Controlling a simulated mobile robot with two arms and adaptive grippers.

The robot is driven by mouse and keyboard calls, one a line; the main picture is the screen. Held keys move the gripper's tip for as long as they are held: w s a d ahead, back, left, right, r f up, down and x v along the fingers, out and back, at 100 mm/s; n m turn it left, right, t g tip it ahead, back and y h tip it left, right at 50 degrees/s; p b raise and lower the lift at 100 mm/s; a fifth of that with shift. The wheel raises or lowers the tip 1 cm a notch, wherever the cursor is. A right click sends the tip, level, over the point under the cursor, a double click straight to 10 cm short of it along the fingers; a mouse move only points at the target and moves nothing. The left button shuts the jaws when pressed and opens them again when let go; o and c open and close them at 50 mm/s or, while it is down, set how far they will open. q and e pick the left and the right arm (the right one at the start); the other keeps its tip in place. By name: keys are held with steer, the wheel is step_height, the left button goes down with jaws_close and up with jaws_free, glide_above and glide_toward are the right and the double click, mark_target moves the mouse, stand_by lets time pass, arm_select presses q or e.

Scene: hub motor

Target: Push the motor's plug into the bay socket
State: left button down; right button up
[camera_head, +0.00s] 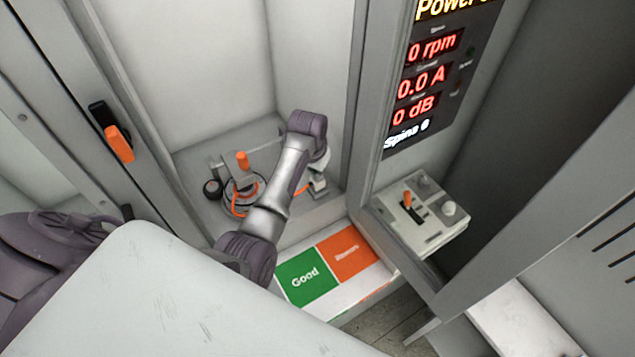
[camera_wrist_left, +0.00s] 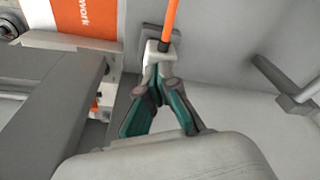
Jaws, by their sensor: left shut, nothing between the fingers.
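The motor (camera_head: 240,192) sits in the bay, with an orange lever standing above it and an orange cable (camera_head: 236,208) around it. The cable passes behind my left arm and reappears at the bay's right side. My left gripper (camera_head: 317,178) is at that side, mostly hidden by my wrist. In the left wrist view, my left gripper (camera_wrist_left: 160,76) has its teal-padded fingers closed together at the tips. A white plug (camera_wrist_left: 158,52) with an orange cable is right at the fingertips, against a grey block that seems to be the bay socket (camera_wrist_left: 150,20). I cannot tell how deep it sits.
A green "Good" pad (camera_head: 306,277) and an orange pad (camera_head: 346,250) lie in front of the bay. A control box (camera_head: 420,212) with an orange switch stands to the right, below a display panel (camera_head: 432,75). An orange-handled latch (camera_head: 119,144) is on the left frame.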

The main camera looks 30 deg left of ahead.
arm_select(q)
steer(key=shift+s, duration=0.1)
steer(key=shift+w+v, duration=0.25)
steer(key=shift+v, duration=1.05)
steer(key=shift+w+r, duration=0.1)
steer(key=shift+r, duration=2.85)
